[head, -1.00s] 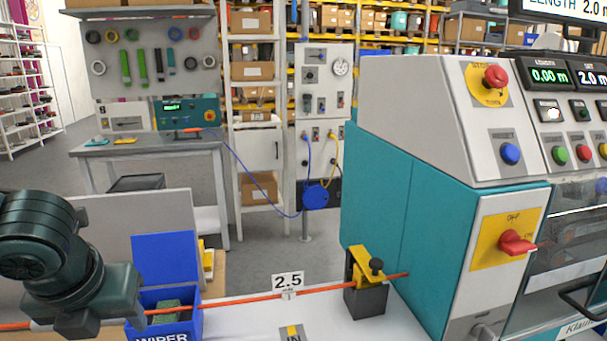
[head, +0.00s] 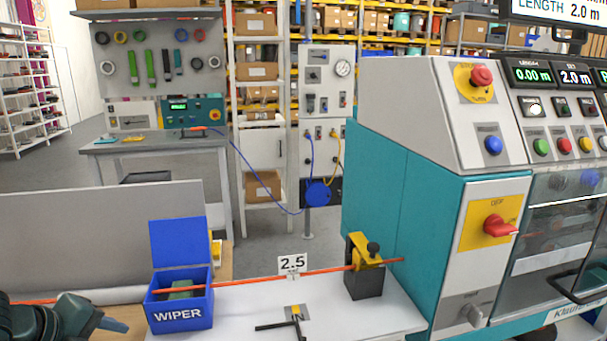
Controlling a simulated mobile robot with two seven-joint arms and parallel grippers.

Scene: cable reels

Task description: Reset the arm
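My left arm reaches in at the lower left edge of the head view, and its dark green gripper (head: 115,325) is low beside the blue wiper box. Its fingers are small and partly cut off, so I cannot tell whether they are open or shut. An orange cable (head: 235,281) runs from the yellow and black clamp (head: 365,268) through the open-lidded wiper box (head: 180,305) towards the left. A stretch of cable (head: 35,301) shows just above my arm. I see nothing held in the gripper. My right gripper is not in view.
A teal and grey machine (head: 400,220) with buttons and a red switch fills the right side. A grey panel (head: 90,230) stands behind the arm.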

